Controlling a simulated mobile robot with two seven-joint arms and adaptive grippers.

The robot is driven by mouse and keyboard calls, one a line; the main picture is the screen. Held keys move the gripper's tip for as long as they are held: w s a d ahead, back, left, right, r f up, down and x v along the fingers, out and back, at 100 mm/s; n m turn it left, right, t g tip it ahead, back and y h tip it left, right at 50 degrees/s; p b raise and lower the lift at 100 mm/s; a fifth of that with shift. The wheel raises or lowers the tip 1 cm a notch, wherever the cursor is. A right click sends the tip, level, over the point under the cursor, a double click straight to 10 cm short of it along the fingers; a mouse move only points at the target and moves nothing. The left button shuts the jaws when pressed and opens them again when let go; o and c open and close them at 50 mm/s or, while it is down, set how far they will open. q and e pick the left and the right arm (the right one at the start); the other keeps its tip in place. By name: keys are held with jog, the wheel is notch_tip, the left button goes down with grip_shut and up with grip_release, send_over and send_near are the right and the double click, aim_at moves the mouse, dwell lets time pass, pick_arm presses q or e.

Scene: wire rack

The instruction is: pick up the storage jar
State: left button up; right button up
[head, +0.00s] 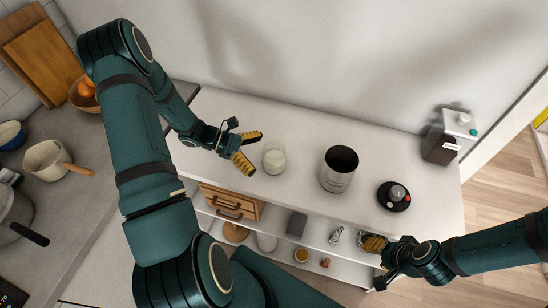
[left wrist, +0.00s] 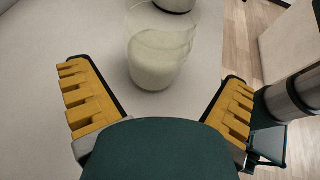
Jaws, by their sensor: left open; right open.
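The storage jar (head: 274,158) is a clear glass jar with pale contents, standing upright on the white shelf unit's top (head: 300,122). In the left wrist view the jar (left wrist: 155,62) stands ahead of the fingers, between their lines and apart from both. My left gripper (head: 251,152) is open and empty, just left of the jar, its yellow-padded fingers pointing at it. It also shows in the left wrist view (left wrist: 160,95). My right gripper (head: 375,262) is open, low at the unit's front right, away from the jar; its fingers are partly hidden.
A metal canister (head: 337,172) stands right of the jar. Farther right are a round black item (head: 394,196) and a dark dispenser-like box (head: 440,146). Lower shelves hold a wooden drawer box (head: 232,203) and small items. A counter with pots (head: 48,160) is at left.

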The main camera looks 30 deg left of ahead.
aim_at(273, 158)
pick_arm(q)
jog(key=x, duration=0.5)
jog(key=shift+w+f+p, duration=0.2)
jog(key=shift+p, duration=0.1)
jog(key=c, duration=1.2)
